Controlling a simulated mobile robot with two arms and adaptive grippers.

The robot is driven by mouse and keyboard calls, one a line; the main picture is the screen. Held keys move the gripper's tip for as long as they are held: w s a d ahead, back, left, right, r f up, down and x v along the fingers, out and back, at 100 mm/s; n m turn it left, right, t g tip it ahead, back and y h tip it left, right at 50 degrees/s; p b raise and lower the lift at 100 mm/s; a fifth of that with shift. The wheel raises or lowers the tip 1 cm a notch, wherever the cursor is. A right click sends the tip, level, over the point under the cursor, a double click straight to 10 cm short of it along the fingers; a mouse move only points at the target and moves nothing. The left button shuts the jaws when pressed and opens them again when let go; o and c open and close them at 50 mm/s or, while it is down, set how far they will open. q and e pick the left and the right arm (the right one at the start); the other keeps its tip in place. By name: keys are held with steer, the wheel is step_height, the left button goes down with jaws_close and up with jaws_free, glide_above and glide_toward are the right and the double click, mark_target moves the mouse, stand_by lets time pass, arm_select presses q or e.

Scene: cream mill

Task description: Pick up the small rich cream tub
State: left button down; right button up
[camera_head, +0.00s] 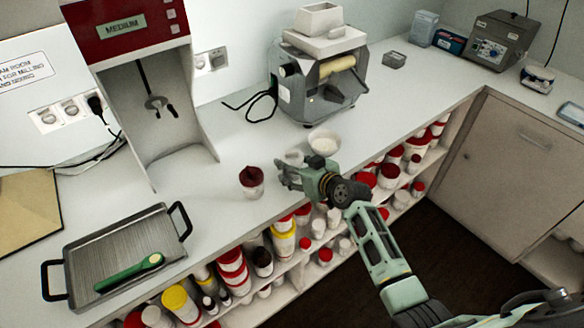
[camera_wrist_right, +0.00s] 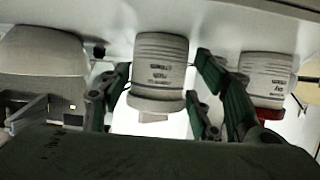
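A small white tub (camera_wrist_right: 160,65) with a dark printed label stands between the fingers of my right gripper (camera_wrist_right: 164,82) in the wrist view, which shows the scene upside down. The fingers are open on both sides of it, with a small gap showing. I cannot read the label for certain. In the head view the white tub (camera_head: 293,156) is partly hidden by my right gripper (camera_head: 284,172), low over the counter. A second tub with a red top (camera_head: 251,182) stands to its left; it also shows in the wrist view (camera_wrist_right: 268,75). My left gripper is out of view.
A white bowl (camera_head: 324,142) stands just right of the gripper. A grey roller mill (camera_head: 322,85) is behind, and a red mixer (camera_head: 150,100) is left. A metal tray (camera_head: 130,250) holds a green-handled tool. Several tubs fill the shelf below the counter edge.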

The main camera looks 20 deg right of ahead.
jaws_close()
stand_by(0.3)
stand_by(0.3)
